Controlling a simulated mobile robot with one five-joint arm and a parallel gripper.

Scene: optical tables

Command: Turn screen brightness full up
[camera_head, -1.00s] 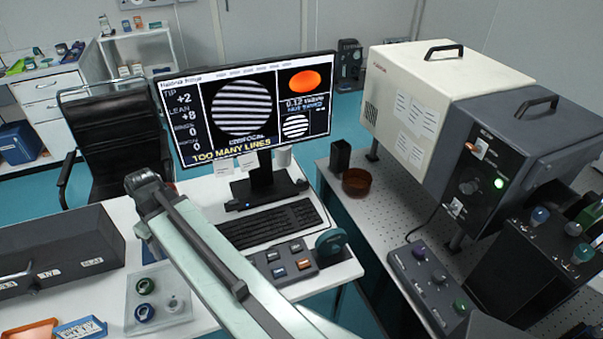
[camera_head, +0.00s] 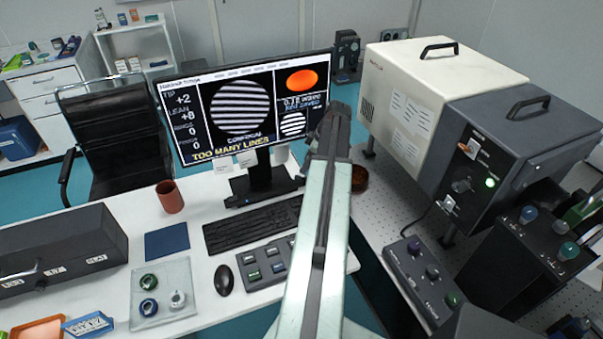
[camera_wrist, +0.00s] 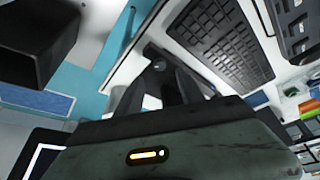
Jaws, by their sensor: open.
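The screen (camera_head: 243,110) stands on the white desk, lit, with striped discs, an orange disc and the words "TOO MANY LINES". My gripper (camera_head: 332,128) is at the screen's lower right corner in the head view; its fingers are hard to make out there. In the wrist view my gripper (camera_wrist: 158,88) shows two dark fingers, spread apart, with nothing clearly held between them. A dark-framed bright panel corner, probably the screen (camera_wrist: 38,160), shows at lower left. I cannot pick out a brightness control with certainty.
The keyboard (camera_head: 250,229) lies before the screen; it also shows in the wrist view (camera_wrist: 218,40). A button pad (camera_head: 263,268), mouse (camera_head: 223,280) and brown cup (camera_head: 170,197) are on the desk. The large instrument (camera_head: 440,95) stands right. A gap separates the two tables.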

